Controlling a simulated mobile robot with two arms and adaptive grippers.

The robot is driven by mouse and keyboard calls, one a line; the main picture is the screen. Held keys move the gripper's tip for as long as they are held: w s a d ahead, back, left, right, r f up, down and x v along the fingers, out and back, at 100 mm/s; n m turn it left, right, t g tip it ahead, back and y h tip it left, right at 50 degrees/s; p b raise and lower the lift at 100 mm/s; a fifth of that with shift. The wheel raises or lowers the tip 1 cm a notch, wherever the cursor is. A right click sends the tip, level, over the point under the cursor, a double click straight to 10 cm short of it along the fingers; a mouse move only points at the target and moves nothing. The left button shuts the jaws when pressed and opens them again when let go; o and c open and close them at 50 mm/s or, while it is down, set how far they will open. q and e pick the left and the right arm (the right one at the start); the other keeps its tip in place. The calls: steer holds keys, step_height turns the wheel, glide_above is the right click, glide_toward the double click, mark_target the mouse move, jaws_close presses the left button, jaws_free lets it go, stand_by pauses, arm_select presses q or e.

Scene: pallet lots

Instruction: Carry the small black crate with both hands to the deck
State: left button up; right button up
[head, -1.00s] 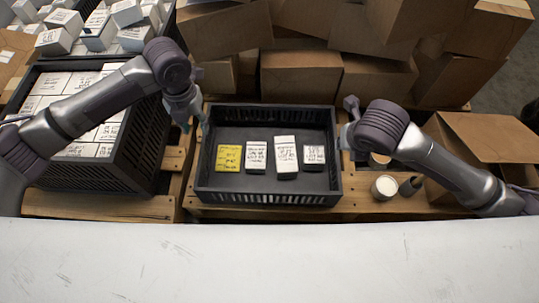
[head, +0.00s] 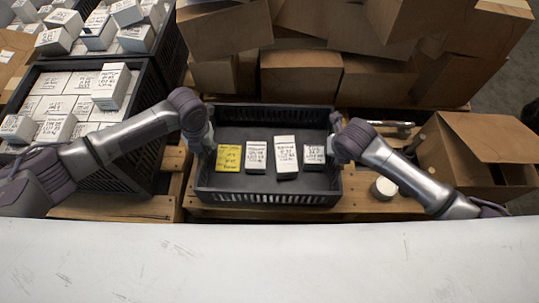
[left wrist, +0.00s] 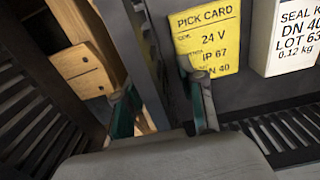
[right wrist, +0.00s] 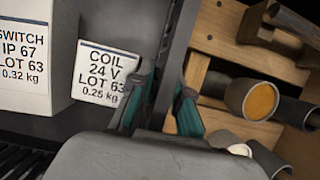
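The small black crate (head: 268,198) stands on wooden pallet boards in the middle of the head view. It holds a yellow pick card (head: 229,158) and several white labelled boxes. My left gripper (head: 203,138) is at the crate's left wall; in the left wrist view its fingers (left wrist: 163,100) are apart, with the wall between them and a gap showing. The deck cannot be made out for sure.
A larger black crate of white boxes (head: 130,165) stands close on the left. Cardboard boxes (head: 300,75) are piled behind, and an open carton (head: 480,150) is at right. A white-topped cylinder (head: 384,188) lies near the right arm. A pale bare surface (head: 270,260) spans the front.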

arm_select(q)
steer(key=shift+c, duration=0.3)
arm_select(e)
steer(key=shift+c, duration=0.4)
arm_select(q)
steer(key=shift+c, duration=1.3)
arm_select(e)
jaws_close()
arm_select(q)
jaws_close()
steer(key=shift+w+r, duration=0.1)
arm_select(e)
steer(key=shift+w+r, duration=0.1)
arm_select(q)
steer(key=shift+r, duration=0.1)
